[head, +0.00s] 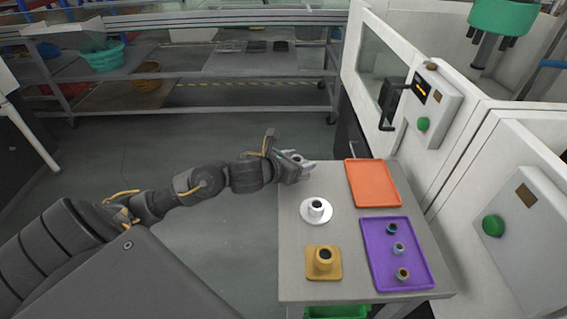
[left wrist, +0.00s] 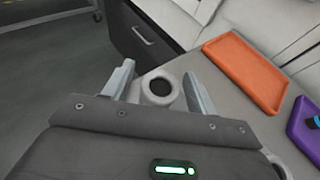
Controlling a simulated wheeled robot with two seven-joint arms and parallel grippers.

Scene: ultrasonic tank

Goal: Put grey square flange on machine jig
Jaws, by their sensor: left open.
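A grey flange (left wrist: 158,91) with a round upright collar and a dark bore stands between the fingers of my left gripper (left wrist: 158,70) in the left wrist view. Its base is mostly hidden behind the gripper body. In the head view my left gripper (head: 305,170) is at the far left corner of the table, with the grey flange mostly hidden by it. The fingers are open, one on each side of the collar, and I cannot tell whether they touch it. My right gripper is not in view. I cannot make out the machine jig.
The grey table (head: 345,285) also holds a white round flange (head: 316,211), a yellow square flange (head: 324,262), an empty orange tray (head: 373,184) and a purple tray (head: 408,275) with several small parts. A white machine (head: 455,160) stands close along the table's right side.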

